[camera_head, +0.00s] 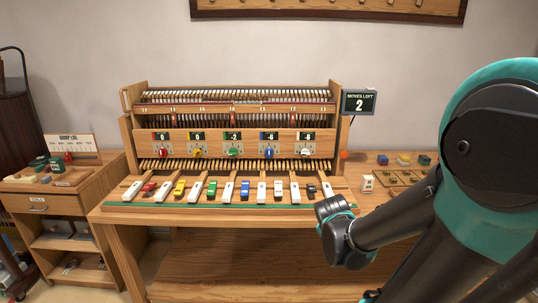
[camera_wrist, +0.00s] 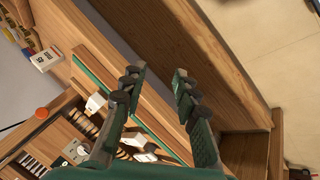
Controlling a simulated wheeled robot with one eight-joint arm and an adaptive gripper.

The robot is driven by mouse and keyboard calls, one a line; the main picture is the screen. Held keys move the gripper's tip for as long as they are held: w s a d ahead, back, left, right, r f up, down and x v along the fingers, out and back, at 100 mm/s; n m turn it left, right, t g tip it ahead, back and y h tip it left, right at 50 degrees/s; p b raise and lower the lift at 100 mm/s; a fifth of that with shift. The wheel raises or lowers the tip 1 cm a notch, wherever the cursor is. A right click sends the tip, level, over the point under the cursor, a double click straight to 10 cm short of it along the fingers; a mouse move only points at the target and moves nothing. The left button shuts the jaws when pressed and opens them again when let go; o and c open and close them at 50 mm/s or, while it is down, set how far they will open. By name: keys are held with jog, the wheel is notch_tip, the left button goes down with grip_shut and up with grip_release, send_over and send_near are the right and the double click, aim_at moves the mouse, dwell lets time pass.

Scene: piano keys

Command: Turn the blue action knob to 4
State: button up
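The blue knob (camera_head: 269,153) is on the wooden front panel of the piano mechanism (camera_head: 220,136), fourth from the left in the head view. A small display (camera_head: 269,136) above it seems to read -6, though it is tiny. Red (camera_head: 163,153), yellow (camera_head: 197,153), green (camera_head: 233,153) and white (camera_head: 307,152) knobs share the row. My gripper (camera_head: 332,208) is at the bench's front right, below and right of the blue knob and apart from it. In the wrist view its two fingers (camera_wrist: 156,76) are spread and empty. The blue knob cannot be made out there.
A sign (camera_head: 359,103) reads "MOVES LEFT 2". White and coloured keys (camera_head: 228,191) line the bench front. A white box (camera_head: 367,183) and coloured blocks (camera_head: 403,160) stand to the right. A cabinet (camera_head: 60,205) is left.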

aim_at(269, 151)
jog(key=w+a+r+n+t, duration=0.3)
jog(key=w+n, duration=0.3)
jog(key=w, duration=0.1)
jog(key=w+a+r+n+t, duration=0.3)
jog(key=w+r+n, duration=0.1)
jog(key=w+n, duration=0.3)
jog(key=w+a+r+n+t+h, duration=0.1)
jog(key=w+a+r+n+t, duration=0.1)
jog(key=w+n, duration=0.5)
jog(key=shift+w+a+r+t, duration=0.1)
jog(key=shift+a+r+t, duration=0.1)
jog(key=shift+a+r, duration=0.25)
jog(key=shift+w+a+r+t, duration=0.1)
jog(key=shift+a+r+t, duration=0.15)
jog(key=shift+a, duration=0.3)
jog(key=w+a+r+n+t+y, duration=0.1)
jog(key=w+a+n+t+y, duration=0.25)
jog(key=a+n, duration=0.65)
jog(key=shift+g, duration=0.4)
jog(key=w, duration=1.7)
jog(key=shift+w+d+r, duration=0.15)
jog(key=shift+d, duration=0.2)
grip_shut()
